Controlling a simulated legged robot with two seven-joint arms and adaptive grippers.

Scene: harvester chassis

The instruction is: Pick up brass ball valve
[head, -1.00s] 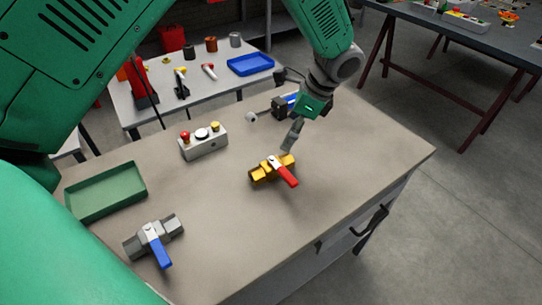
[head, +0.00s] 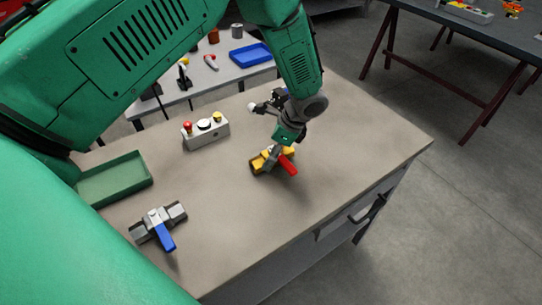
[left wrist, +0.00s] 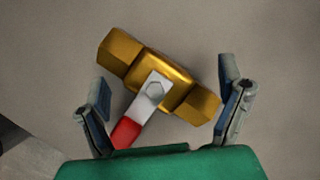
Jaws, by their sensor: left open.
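The brass ball valve (head: 262,164) with a red lever lies on the workbench. It also shows in the left wrist view (left wrist: 180,80), lying diagonally, its lever pointing down-left. My left gripper (head: 276,152) is right over the valve, pointing down, and partly covers it in the head view. In the left wrist view its two fingers (left wrist: 166,106) are spread apart, one on each side of the valve's body. Bench surface shows around the valve, and neither finger visibly grips it. My right gripper is not in view.
A steel valve with a blue lever (head: 159,228) and a green tray (head: 112,180) lie at the left of the workbench (head: 350,140). A button box (head: 206,133) stands behind the brass valve. The bench's right side is clear.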

